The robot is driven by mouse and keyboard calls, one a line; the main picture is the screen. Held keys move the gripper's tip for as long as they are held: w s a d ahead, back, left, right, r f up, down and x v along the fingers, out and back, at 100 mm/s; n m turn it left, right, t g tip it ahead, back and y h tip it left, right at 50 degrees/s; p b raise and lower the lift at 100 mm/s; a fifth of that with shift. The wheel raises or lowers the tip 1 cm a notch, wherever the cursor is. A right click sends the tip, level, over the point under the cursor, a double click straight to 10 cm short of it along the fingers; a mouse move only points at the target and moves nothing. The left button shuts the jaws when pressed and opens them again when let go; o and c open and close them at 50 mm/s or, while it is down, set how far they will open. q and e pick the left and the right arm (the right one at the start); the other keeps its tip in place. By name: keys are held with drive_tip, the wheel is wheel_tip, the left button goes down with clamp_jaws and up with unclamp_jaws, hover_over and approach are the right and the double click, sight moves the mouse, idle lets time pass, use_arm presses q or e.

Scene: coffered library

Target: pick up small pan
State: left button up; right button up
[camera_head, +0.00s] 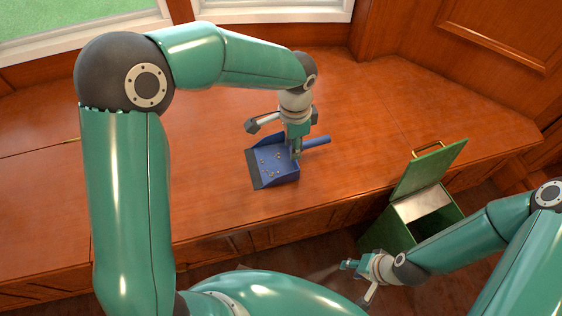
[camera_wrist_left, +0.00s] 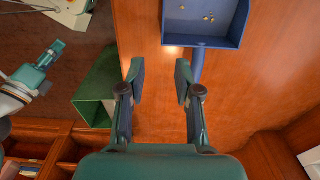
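The small pan is a blue dustpan (camera_head: 265,178) lying on the wooden counter, with several small yellowish bits in it and its blue handle (camera_head: 317,141) pointing right. My left gripper (camera_head: 296,153) is over the pan's handle end in the head view and hides part of it. In the left wrist view, its two fingers (camera_wrist_left: 160,80) are apart with nothing between them. The pan (camera_wrist_left: 207,28) is ahead of them, and its handle (camera_wrist_left: 197,66) lies by the right finger, partly hidden. My right gripper (camera_head: 357,281) is low in front of the counter, its fingers apart and empty.
A green bin (camera_head: 383,228) with its lid (camera_head: 430,168) raised stands in front of the counter, right of the pan; the right arm is close to it. The counter (camera_head: 210,185) around the pan is clear. Windows and wood panelling are behind.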

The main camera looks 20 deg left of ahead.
sight(291, 173)
use_arm(q)
wheel_tip(291, 173, down, 11)
drive_tip(key=shift+a+f+b, duration=0.1)
drive_tip(key=shift+f+b, duration=0.05)
drive_tip(key=shift+b, duration=0.75)
wheel_tip(291, 173, down, 5)
drive_tip(key=shift+w+f+b, duration=0.1)
drive_tip(key=shift+w+b, duration=0.05)
drive_tip(key=shift+b, duration=0.35)
clamp_jaws()
